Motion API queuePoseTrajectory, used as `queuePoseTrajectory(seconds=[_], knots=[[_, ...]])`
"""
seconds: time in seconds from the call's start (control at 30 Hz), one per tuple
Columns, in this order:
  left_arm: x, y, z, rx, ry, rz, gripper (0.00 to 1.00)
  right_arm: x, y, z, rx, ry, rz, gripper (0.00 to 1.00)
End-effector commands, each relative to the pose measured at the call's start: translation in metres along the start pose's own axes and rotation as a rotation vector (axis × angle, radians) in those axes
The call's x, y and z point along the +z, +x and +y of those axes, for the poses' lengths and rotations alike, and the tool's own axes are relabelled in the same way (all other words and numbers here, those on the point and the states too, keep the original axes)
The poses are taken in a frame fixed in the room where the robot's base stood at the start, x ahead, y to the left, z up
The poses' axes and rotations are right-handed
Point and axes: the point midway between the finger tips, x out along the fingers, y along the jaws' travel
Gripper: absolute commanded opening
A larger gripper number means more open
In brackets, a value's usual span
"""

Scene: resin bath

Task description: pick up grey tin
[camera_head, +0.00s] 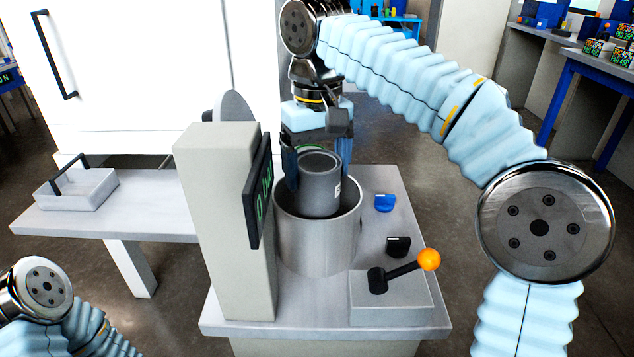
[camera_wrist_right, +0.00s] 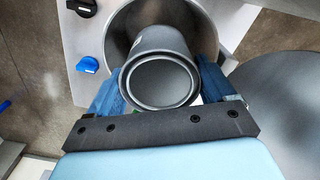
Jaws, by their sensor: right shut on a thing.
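The grey tin (camera_head: 320,190) is upright and open-topped, with a white label on its side. It sits at the mouth of a larger metal cylinder (camera_head: 318,242), its lower part hidden behind the near rim. My right gripper (camera_head: 318,168) reaches down from above and is shut on the tin, one blue finger on each side. In the right wrist view the tin (camera_wrist_right: 160,80) lies between the fingers (camera_wrist_right: 160,88), with the metal cylinder's wall (camera_wrist_right: 122,30) around and beyond it. Of my left arm, only part shows at the lower left of the head view; its gripper is out of view.
A beige column with a dark display (camera_head: 260,195) stands close left of the cylinder. A blue knob (camera_head: 385,203), a black knob (camera_head: 398,246) and an orange-tipped lever (camera_head: 428,260) are on the right.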

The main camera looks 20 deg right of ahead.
Motion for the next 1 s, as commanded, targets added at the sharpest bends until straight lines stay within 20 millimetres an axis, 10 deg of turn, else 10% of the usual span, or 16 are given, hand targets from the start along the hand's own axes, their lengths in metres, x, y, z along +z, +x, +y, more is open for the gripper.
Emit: queuePoseTrajectory(seconds=[1.0], knots=[[0.0,0.002,-0.001,0.0,0.0,0.0,0.6,0.0,-0.048,0.0,-0.001,0.0,0.0,0.5]])
